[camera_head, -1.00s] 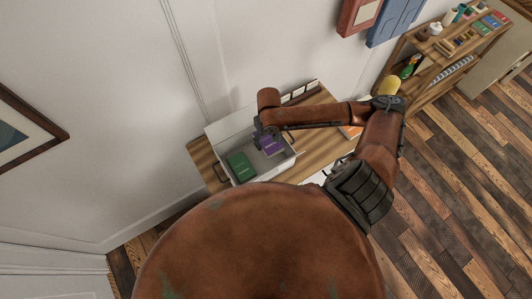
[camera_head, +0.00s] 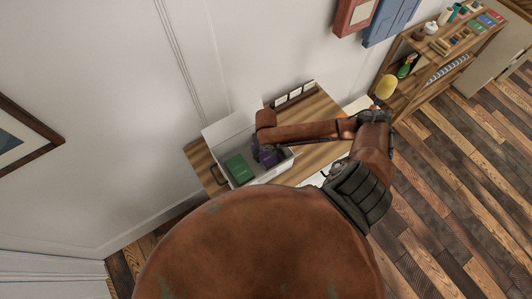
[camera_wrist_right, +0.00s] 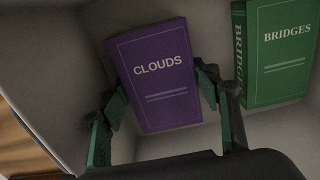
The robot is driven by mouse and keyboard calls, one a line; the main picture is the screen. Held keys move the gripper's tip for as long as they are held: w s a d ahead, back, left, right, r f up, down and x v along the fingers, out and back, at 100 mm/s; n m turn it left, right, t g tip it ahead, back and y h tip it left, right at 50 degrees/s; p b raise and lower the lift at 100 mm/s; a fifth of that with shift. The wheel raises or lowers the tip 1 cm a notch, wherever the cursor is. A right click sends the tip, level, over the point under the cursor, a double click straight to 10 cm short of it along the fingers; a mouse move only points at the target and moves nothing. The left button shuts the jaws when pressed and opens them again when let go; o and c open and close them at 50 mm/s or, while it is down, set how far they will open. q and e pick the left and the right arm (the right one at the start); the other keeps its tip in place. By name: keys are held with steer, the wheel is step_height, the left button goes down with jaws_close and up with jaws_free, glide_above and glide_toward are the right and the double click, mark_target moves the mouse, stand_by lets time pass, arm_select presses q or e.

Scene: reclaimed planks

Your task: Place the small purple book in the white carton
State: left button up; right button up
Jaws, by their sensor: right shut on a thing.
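The small purple book (camera_head: 268,159), titled CLOUDS, is inside the white carton (camera_head: 227,130), partly hidden by my right gripper (camera_head: 264,151) in the head view. In the right wrist view the purple book (camera_wrist_right: 158,80) lies cover up between the dark green fingers of my right gripper (camera_wrist_right: 160,98), which is shut on it. Pale carton walls surround it there. I cannot tell whether the book touches the carton floor. My left gripper is not in view.
A green book (camera_head: 239,168), titled BRIDGES, lies in the carton beside the purple one. The carton stands on a wooden table (camera_head: 318,112) against the wall, with a small rack of cards (camera_head: 295,94) behind. A shelf unit (camera_head: 436,62) stands at the right.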

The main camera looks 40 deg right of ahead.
mark_target(266, 153)
steer(key=o, duration=1.2)
steer(key=shift+f, duration=0.1)
steer(key=shift+c, duration=0.2)
step_height(266, 153, up, 12)
steer(key=shift+p, duration=0.35)
